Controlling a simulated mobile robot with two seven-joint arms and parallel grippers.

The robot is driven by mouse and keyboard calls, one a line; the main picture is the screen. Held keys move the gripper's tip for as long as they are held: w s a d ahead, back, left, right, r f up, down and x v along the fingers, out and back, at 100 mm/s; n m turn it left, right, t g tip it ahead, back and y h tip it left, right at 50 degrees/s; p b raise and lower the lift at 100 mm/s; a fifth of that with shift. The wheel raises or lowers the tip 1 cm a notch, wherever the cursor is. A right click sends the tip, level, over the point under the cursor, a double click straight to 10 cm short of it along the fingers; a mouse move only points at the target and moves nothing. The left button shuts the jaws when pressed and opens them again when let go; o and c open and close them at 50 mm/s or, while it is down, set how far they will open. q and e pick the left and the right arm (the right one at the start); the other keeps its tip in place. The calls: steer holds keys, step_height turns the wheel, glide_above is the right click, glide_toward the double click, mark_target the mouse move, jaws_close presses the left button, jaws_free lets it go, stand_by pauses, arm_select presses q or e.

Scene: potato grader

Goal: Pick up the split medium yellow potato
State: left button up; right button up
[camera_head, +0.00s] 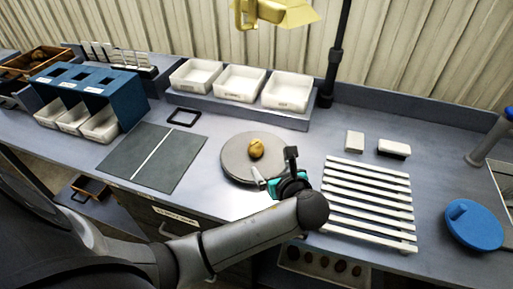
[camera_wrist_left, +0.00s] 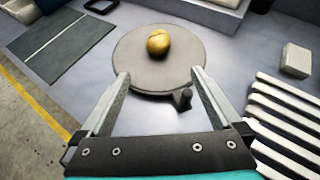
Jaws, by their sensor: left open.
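A yellow potato (camera_head: 256,148) rests near the middle of a round grey turntable (camera_head: 236,168). It also shows in the left wrist view (camera_wrist_left: 158,42), with a darker line or crease on its surface. My left gripper (camera_head: 274,168) is beside the turntable's near right edge, short of the potato and not touching it. In the left wrist view the open gripper (camera_wrist_left: 160,76) has its two fingers spread wide, with the potato beyond the fingertips and between their lines. Nothing is held. My right gripper is not in view.
A white slatted rack (camera_head: 368,200) stands right of the turntable. Three white bins (camera_head: 240,84) stand behind on a raised ledge. A dark mat (camera_head: 152,157) lies to the left, near a blue sorter (camera_head: 98,82). A blue round lid (camera_head: 474,226) lies at far right.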

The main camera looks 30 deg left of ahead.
arm_select(q)
steer(key=b, duration=0.2)
glide_toward(258, 149)
steer(key=shift+m, duration=0.3)
steer(key=x, duration=0.5)
steer(key=shift+w+d+f, duration=0.15)
steer(key=shift+f, duration=0.2)
steer(key=shift+a+b+x, duration=0.2)
steer(key=shift+b+x, duration=0.5)
steer(key=shift+x, duration=2.25)
steer(key=shift+r, duration=0.15)
steer(key=shift+c, duration=0.4)
jaws_close()
steer(key=shift+r, duration=0.15)
